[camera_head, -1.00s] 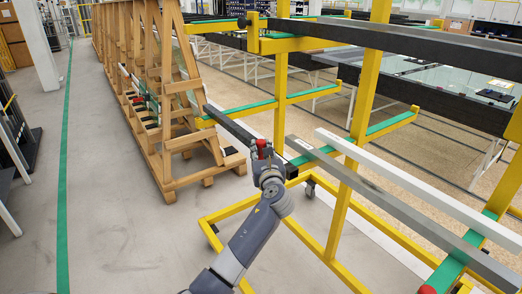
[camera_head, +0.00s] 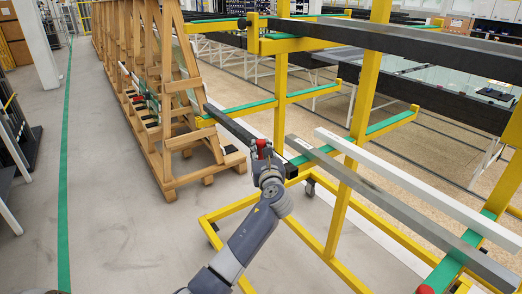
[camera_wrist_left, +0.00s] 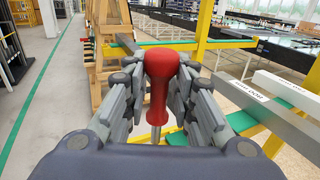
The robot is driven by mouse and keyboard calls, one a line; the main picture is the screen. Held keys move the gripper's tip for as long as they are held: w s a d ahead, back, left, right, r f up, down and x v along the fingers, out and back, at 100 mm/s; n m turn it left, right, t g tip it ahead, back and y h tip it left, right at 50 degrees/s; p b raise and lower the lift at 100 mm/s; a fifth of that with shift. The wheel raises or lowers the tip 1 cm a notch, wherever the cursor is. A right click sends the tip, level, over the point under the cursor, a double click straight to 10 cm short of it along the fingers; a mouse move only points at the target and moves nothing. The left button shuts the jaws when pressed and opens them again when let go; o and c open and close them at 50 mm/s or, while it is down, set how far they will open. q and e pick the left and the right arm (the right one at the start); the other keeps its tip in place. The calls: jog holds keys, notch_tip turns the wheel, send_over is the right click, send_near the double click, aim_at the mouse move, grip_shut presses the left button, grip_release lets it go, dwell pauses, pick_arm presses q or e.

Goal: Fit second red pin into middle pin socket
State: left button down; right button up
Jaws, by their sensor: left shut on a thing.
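My left gripper (camera_head: 265,157) is shut on a red pin (camera_wrist_left: 160,82). In the left wrist view the pin stands upright between the fingers, with a rounded red handle on top and a thin metal shank below. In the head view the pin's red top (camera_head: 261,144) shows just above the gripper, close to the end of a green-topped arm of the yellow rack (camera_head: 333,219). Another red part (camera_head: 425,289) shows at the lower right end of the rack. I cannot make out the middle pin socket. My right gripper is not in view.
Long grey (camera_head: 400,207) and white (camera_head: 420,188) bars lie across the rack's green-padded arms, right of my gripper. A dark bar (camera_head: 229,124) ends just behind it. A wooden A-frame (camera_head: 167,100) stands to the left. The grey floor (camera_head: 120,235) at left is clear.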

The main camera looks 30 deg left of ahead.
pick_arm(q)
jog(key=shift+p, duration=0.4)
jog(key=shift+f, duration=0.25)
dwell(0.3)
jog(key=shift+f+b, duration=1.85)
jog(key=shift+f, duration=0.65)
jog(key=c, duration=1.2)
grip_release()
jog(key=shift+c, duration=0.2)
jog(key=v, duration=1.2)
